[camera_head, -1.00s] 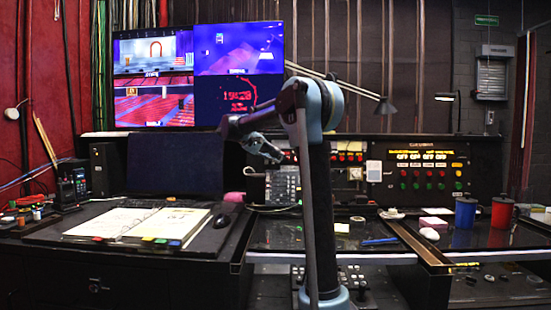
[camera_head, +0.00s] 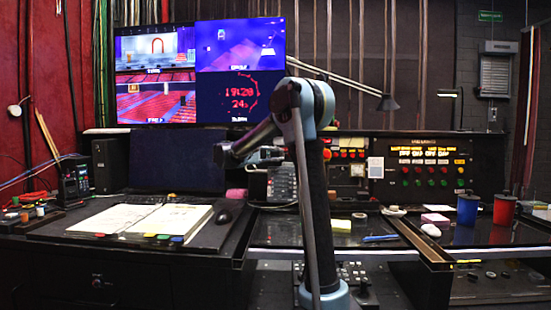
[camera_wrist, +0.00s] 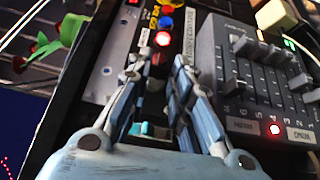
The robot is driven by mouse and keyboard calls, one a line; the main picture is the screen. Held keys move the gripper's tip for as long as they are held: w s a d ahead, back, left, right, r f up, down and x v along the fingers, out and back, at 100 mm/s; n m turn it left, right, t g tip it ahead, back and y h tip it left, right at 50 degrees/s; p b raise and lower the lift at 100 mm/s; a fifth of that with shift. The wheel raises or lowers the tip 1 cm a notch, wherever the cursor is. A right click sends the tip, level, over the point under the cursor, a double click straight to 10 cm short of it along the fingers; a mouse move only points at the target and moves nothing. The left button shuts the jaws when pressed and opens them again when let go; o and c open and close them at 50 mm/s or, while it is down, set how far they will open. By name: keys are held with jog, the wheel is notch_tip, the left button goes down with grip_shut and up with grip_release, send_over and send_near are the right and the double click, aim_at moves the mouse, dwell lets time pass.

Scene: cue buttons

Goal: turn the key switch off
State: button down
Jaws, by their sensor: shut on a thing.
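My gripper (camera_wrist: 160,70) reaches to a narrow dark cue panel (camera_wrist: 118,70) with coloured buttons in the wrist view. Its blue-grey fingers are close together, with a narrow gap between the tips, and are shut on a small part there. That part fits the key switch, but the fingers mostly hide it, so its turn position cannot be told. In the head view my gripper (camera_head: 272,155) is small, near the back console and partly behind my arm.
A grey slider box (camera_wrist: 250,75) with a lit red lamp stands close right of the fingers. In the head view, an open book (camera_head: 140,217), blue cup (camera_head: 467,209) and red cup (camera_head: 504,209) stand on the desk.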

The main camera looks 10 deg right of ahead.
jog(key=shift+f, duration=0.15)
jog(key=c, duration=1.4)
grip_release()
jog(key=shift+c, duration=0.2)
jog(key=v, duration=1.2)
